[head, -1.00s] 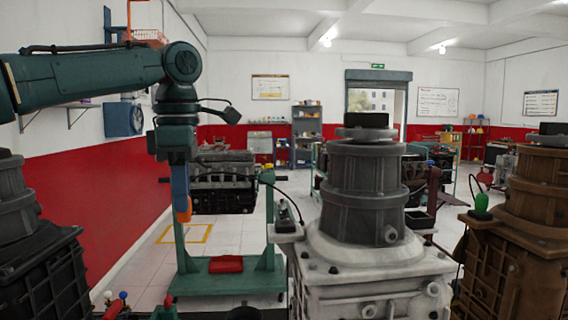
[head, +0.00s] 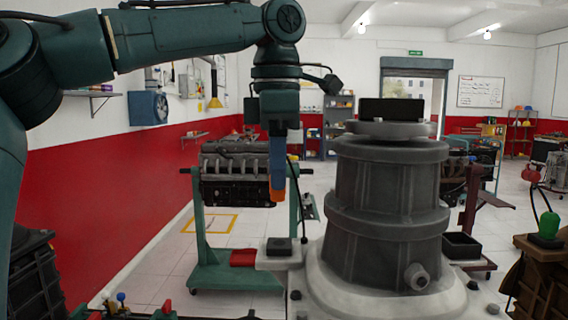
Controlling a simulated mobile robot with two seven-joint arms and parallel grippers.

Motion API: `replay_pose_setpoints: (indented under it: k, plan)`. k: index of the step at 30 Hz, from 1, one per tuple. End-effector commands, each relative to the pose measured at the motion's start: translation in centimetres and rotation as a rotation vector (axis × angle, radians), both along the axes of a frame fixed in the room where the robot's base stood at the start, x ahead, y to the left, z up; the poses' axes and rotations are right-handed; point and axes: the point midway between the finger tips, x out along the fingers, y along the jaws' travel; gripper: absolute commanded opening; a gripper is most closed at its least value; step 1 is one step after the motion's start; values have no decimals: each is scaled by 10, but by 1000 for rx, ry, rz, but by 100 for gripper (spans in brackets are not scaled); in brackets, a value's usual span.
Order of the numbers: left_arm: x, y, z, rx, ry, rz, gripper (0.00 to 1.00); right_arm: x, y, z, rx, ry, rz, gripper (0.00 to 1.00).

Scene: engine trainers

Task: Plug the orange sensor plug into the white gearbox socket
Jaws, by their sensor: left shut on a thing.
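My left gripper (head: 278,158) points down from the arm at upper centre, with blue fingers shut on the orange sensor plug (head: 277,188). Only the plug's lower part shows, hanging roughly upright in the air. The white gearbox (head: 345,292) stands at centre right, with a grey ribbed housing on top. At its left edge a pale ledge carries a small dark block, seemingly the socket (head: 279,245). The plug hangs above this block in the picture, clearly apart from it. A thin dark cable runs from beside the gripper down to the ledge. My right gripper is out of view.
A brown gearbox (head: 545,285) with a green plug (head: 549,224) stands at right. A dark gearbox (head: 38,280) is at lower left. An engine on a green stand (head: 235,277) stands behind the plug. Small coloured knobs (head: 121,297) show at the bottom left.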

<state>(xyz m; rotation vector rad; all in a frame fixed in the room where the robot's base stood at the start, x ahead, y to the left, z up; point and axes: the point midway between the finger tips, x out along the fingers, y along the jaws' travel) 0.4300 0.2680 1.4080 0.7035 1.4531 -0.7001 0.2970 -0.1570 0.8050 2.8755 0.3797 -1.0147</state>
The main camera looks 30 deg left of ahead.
Motion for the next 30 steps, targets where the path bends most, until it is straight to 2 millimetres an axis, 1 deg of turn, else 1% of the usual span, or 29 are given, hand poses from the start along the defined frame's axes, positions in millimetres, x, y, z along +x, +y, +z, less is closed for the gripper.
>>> replay_pose_setpoints:
  k: [3,8,13,24,30]
  plan:
    - [0,0,0,0,0,0,1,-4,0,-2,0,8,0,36]
    - [0,0,-3,1,0,-1,1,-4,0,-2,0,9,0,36]
    - [0,0,-14,3,0,-1,1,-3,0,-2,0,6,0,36]
    - [0,0,-48,1,1,-1,1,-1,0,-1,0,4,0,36]
    - [0,0,-56,0,0,-1,1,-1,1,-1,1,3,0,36]
